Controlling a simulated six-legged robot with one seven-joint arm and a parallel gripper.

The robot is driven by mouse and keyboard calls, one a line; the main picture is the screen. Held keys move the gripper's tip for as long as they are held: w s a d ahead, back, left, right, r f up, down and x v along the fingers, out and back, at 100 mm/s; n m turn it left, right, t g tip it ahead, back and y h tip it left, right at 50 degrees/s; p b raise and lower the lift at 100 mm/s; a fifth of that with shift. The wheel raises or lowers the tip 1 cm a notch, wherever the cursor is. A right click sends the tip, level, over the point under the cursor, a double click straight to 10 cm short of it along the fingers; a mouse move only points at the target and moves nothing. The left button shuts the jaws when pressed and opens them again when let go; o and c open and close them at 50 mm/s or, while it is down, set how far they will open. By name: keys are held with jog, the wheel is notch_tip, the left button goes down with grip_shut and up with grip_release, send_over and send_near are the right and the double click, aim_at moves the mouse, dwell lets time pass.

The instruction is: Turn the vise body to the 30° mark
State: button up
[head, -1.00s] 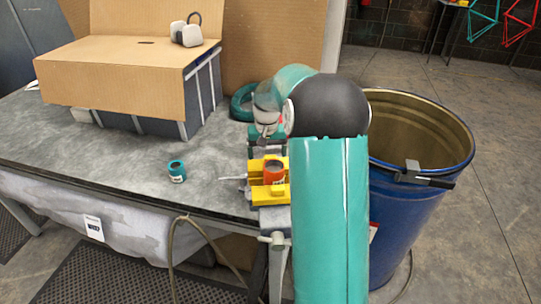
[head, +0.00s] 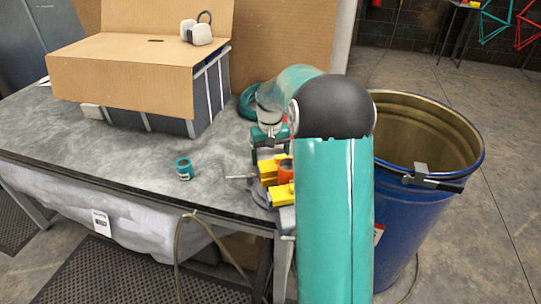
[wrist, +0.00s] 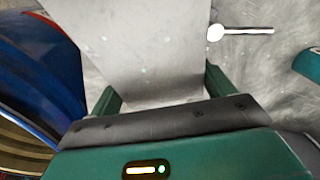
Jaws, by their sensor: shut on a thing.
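The vise (head: 282,195) stands at the right front corner of the bench, with yellow jaws around an orange round part (head: 286,172). Its handle rod sticks out to the left. My arm hides its right side. My gripper (wrist: 160,92) is at the vise. In the wrist view its two green fingers sit on either side of a flat grey block, the vise body (wrist: 140,50), and are shut on it. The rod (wrist: 240,31) shows beside the block there. I cannot make out an angle scale or the 30° mark in either view.
A teal cup-like piece (head: 184,169) stands on the bench (head: 130,150) left of the vise. A cardboard-topped crate (head: 125,80) with headphones-like white objects (head: 197,32) is behind. A blue drum (head: 400,220) stands close on the right.

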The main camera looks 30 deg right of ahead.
jog(key=shift+w+r, duration=0.1)
jog(key=o, duration=1.3)
notch_tip(320, 180, up, 14)
